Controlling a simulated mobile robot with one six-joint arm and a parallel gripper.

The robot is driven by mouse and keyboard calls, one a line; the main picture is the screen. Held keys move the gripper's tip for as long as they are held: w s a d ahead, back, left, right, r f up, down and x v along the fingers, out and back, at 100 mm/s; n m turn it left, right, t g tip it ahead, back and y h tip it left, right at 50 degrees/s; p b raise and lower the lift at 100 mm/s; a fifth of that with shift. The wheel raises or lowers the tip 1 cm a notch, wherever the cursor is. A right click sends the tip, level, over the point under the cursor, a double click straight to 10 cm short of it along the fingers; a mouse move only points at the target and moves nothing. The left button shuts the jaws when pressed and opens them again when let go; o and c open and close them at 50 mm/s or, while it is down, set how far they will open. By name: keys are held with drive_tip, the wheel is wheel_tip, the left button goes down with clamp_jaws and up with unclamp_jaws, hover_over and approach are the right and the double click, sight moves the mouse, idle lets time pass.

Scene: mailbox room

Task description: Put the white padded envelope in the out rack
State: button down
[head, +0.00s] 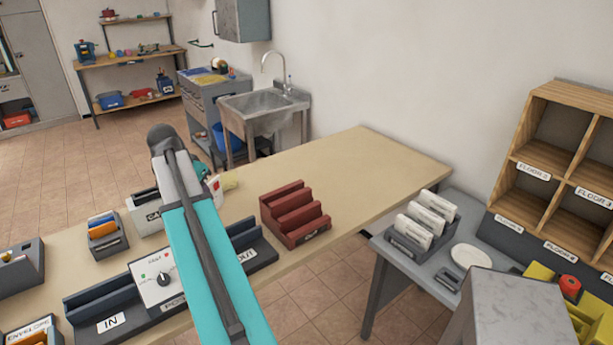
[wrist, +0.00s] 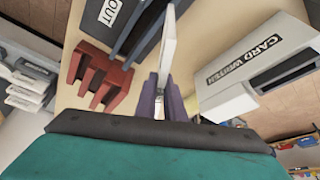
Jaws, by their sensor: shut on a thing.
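My gripper (wrist: 162,88) is shut on a thin white item, which looks like the white padded envelope (wrist: 168,40). It shows nearly edge-on in the wrist view and extends out past the fingers. In the head view my arm hides most of the gripper; a white piece with a red mark (head: 215,187), perhaps the same envelope, shows just right of the arm. The dark blue out rack (head: 252,243) is on the bench, partly behind my arm. Its OUT label (wrist: 109,12) is at the top of the wrist view, left of the held item.
A dark red stepped rack (head: 295,213) stands right of the out rack. The card writer (wrist: 258,65) is on the other side. The in rack (head: 108,299) is at front left. The bench's right end (head: 385,165) is clear. A grey table (head: 378,300) holds white envelopes.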

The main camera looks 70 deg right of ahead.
drive_tip(key=s+d+m+p, duration=0.1)
drive_tip(key=s+d+m, duration=0.1)
drive_tip(key=s+d, duration=0.3)
drive_tip(key=s+d+m+g, duration=0.1)
drive_tip(key=s+d, duration=0.5)
drive_tip(key=s, duration=0.7)
drive_tip(key=s+d+m+g+p, duration=0.1)
drive_tip(key=s+d+m, duration=0.2)
drive_tip(key=s+d, duration=0.3)
drive_tip(key=s, duration=0.2)
drive_tip(key=shift+s+r+y+p, duration=0.3)
drive_tip(key=shift+s+y, duration=0.1)
drive_tip(key=shift+f, duration=0.1)
wheel_tip(320, 180, down, 4)
drive_tip(key=shift+r+b, duration=0.2)
drive_tip(key=shift+b, duration=0.9)
drive_tip(key=shift+w+f, duration=0.15)
drive_tip(key=shift+f, duration=0.1)
drive_tip(key=shift+f+b, duration=1.1)
drive_tip(key=shift+f, duration=0.9)
